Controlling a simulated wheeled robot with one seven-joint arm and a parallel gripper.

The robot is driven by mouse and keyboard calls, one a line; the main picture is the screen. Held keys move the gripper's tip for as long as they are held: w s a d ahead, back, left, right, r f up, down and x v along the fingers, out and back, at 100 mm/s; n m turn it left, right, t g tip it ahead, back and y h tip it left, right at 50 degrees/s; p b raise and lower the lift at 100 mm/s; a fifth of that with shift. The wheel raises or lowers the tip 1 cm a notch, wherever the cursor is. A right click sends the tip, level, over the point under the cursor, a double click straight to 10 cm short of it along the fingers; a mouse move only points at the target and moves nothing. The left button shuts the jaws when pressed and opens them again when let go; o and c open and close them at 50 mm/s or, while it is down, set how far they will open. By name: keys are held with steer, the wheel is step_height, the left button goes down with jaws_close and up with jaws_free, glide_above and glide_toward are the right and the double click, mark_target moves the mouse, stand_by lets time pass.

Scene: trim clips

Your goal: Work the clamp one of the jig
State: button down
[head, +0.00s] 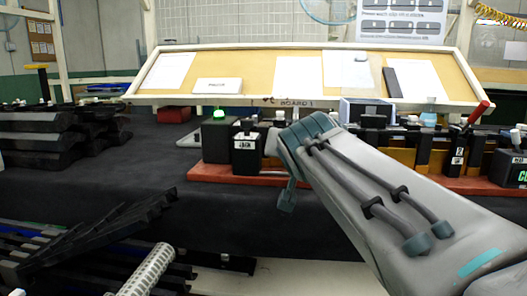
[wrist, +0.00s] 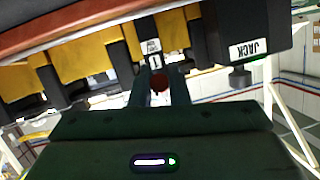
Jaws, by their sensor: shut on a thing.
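The jig has a red base (head: 235,174) with yellow blocks and black clamps, and stands at the table's front edge. Clamp one, with its "1" label (wrist: 155,61), shows in the wrist view. My gripper (wrist: 160,88) is shut on its red handle (wrist: 159,84), which shows between the two fingers. In the head view my arm hides my gripper and clamp one. Another clamp (head: 457,150), labelled "2", stands on the right with its red handle (head: 478,112) tilted up.
A black box labelled JACK (head: 246,152) stands at the jig's left end, beside a box with a lit green lamp (head: 219,114). A green-lit display (head: 519,174) is at the right. Black parts (head: 45,135) are stacked at the left. The dark tabletop (head: 130,160) between is clear.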

steer(key=c, duration=1.4)
jaws_free()
steer(key=shift+r+p, duration=0.15)
steer(key=shift+p, duration=0.2)
